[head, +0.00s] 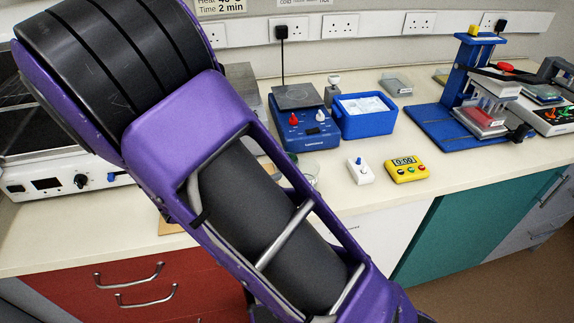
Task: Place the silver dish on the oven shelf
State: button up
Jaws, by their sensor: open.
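The oven (22,186) stands on the bench at the left, a white-fronted box with a dial and a small dark display. Its upper front shows wire racks or a dark interior at the left edge, and my arm covers its right part. I cannot tell whether its door is open or which shelf is free. I cannot make out the silver dish; my large purple and black arm covers the middle left of the bench. My gripper is not in view.
A blue hotplate stirrer (305,138), a blue tub (366,124), a white switch box (360,172) and a yellow timer (406,169) stand right of my arm. A blue stand (458,75) is farther right. The front right bench is clear.

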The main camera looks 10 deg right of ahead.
jog(key=x, duration=0.3)
jog(key=shift+w+d+f, duration=0.1)
jog(key=shift+w+d, duration=0.05)
jog(key=shift+f+b+x, duration=0.15)
jog(key=shift+x, duration=1.2)
jog(key=shift+f+b+x, duration=0.1)
jog(key=shift+b+x, duration=0.05)
jog(key=shift+x, duration=1.2)
jog(key=shift+c, duration=0.2)
jog(key=c, duration=1.2)
jog(key=shift+s+d+r+n+t+y+p, duration=0.2)
jog(key=shift+r+n+t+y, duration=0.75)
jog(key=shift+r, duration=1)
jog(key=shift+s+d+r+n+t+y+p, duration=0.1)
jog(key=shift+r+n+t+y+p, duration=0.4)
jog(key=shift+r+n+y, duration=1.2)
jog(key=shift+s+d+r+n+t+y+p, duration=0.15)
jog(key=shift+r+n+t+y, duration=0.65)
jog(key=shift+r, duration=1.45)
